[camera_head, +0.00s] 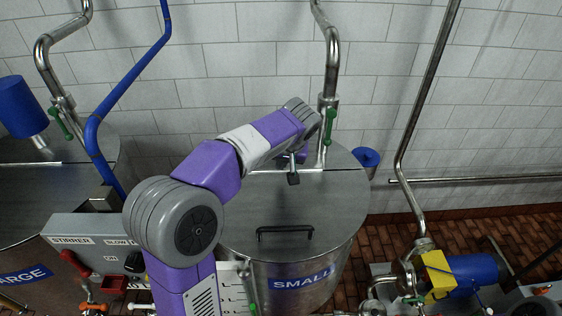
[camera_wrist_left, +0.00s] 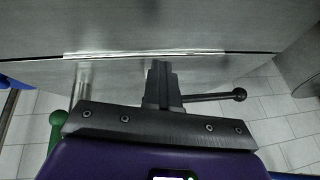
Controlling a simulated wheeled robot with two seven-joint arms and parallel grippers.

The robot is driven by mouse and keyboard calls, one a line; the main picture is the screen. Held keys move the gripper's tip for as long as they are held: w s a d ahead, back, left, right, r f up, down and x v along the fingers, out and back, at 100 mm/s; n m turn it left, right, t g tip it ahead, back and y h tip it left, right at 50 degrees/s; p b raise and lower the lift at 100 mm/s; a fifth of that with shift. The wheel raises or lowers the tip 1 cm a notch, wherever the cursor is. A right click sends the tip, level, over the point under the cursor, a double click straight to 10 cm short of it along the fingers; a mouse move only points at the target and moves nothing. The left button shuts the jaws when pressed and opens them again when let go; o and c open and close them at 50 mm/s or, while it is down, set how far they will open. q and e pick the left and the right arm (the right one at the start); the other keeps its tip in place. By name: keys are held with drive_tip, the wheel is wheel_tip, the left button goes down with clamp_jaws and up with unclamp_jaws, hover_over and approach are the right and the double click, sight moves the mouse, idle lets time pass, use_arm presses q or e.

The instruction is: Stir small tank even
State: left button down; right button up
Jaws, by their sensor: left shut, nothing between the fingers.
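The small tank (camera_head: 335,235) is a round steel vessel with a blue "SMALL" label and a black bar handle (camera_head: 285,230) on its lid. My left arm reaches across it, and my left gripper (camera_head: 293,178) hangs over the rear of the lid. In the left wrist view the gripper fingers (camera_wrist_left: 160,72) are together and empty, in front of the steel lid and its seam. A dark lever with a ball end (camera_wrist_left: 238,94) sticks out to the right, beside the fingers; whether they touch is unclear. My right gripper is out of view.
A grey control box (camera_head: 72,228) marked "STIRRER" stands left of the tank, partly behind my arm. A green valve handle (camera_head: 328,124) is on the pipe behind the tank. A large tank (camera_head: 30,205) is at left. A blue-and-yellow pump (camera_head: 470,271) sits at right.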

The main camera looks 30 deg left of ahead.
use_arm(q)
drive_tip(key=c, duration=1.8)
unclamp_jaws()
drive_tip(key=o, duration=0.7)
drive_tip(key=v, duration=0.7)
drive_tip(key=shift+r+p, duration=0.3)
drive_tip(key=shift+p, duration=0.15)
drive_tip(key=shift+s+d, duration=0.1)
